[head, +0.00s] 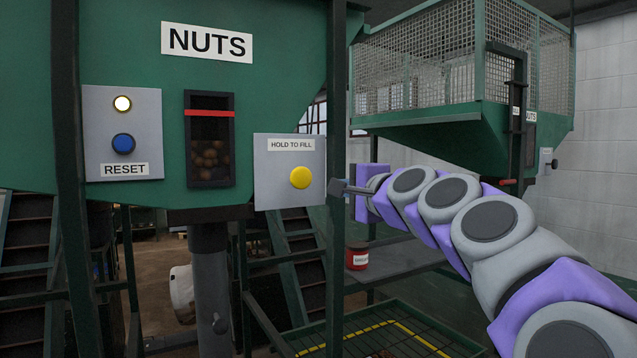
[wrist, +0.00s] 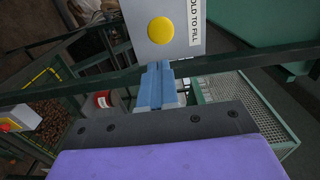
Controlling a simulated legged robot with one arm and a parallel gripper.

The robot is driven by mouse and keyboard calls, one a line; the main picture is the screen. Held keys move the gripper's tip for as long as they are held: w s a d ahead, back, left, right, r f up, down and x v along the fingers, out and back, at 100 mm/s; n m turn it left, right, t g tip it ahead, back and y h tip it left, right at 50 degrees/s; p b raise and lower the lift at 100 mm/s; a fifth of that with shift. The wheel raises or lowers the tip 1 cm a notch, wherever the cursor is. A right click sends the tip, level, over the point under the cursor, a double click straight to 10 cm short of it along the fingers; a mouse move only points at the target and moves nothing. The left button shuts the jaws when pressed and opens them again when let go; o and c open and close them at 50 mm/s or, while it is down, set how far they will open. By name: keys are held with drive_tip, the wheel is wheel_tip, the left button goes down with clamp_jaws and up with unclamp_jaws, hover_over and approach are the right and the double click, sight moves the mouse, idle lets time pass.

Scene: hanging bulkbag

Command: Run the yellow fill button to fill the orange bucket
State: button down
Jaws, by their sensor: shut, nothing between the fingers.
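The yellow fill button (head: 300,177) sits on a grey plate labelled HOLD TO FILL (head: 290,145), on the green NUTS hopper. In the wrist view the button (wrist: 160,30) is just beyond the fingertips. My gripper (head: 338,188) is shut and empty, to the right of the button; it also shows in the wrist view (wrist: 158,72). A gap shows between fingertips and button in both views. No orange bucket can be made out in either view.
A blue button (head: 123,144) labelled RESET and a lit lamp (head: 122,104) are on the left plate. A window (head: 209,158) shows nuts. A green post (head: 336,90) stands beside my gripper. A red can (head: 357,257) is on a grey shelf. A mesh-sided hopper (head: 450,60) stands right.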

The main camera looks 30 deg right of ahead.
sight(304, 180)
drive_tip(key=w+p, duration=0.1)
drive_tip(key=w, duration=0.8)
drive_tip(key=w+p, duration=0.1)
drive_tip(key=w, duration=0.3)
drive_tip(key=shift+w+a+p, duration=0.25)
drive_tip(key=shift+w+p, duration=0.05)
drive_tip(key=shift+w, duration=0.1)
drive_tip(key=shift+w+r+p, duration=0.15)
drive_tip(key=shift+w+p, duration=0.15)
drive_tip(key=shift+w, duration=0.05)
drive_tip(key=w, duration=0.2)
drive_tip(key=shift+w+p, duration=0.3)
drive_tip(key=shift+p, duration=0.05)
drive_tip(key=shift+s, duration=0.1)
drive_tip(key=shift+f, duration=0.2)
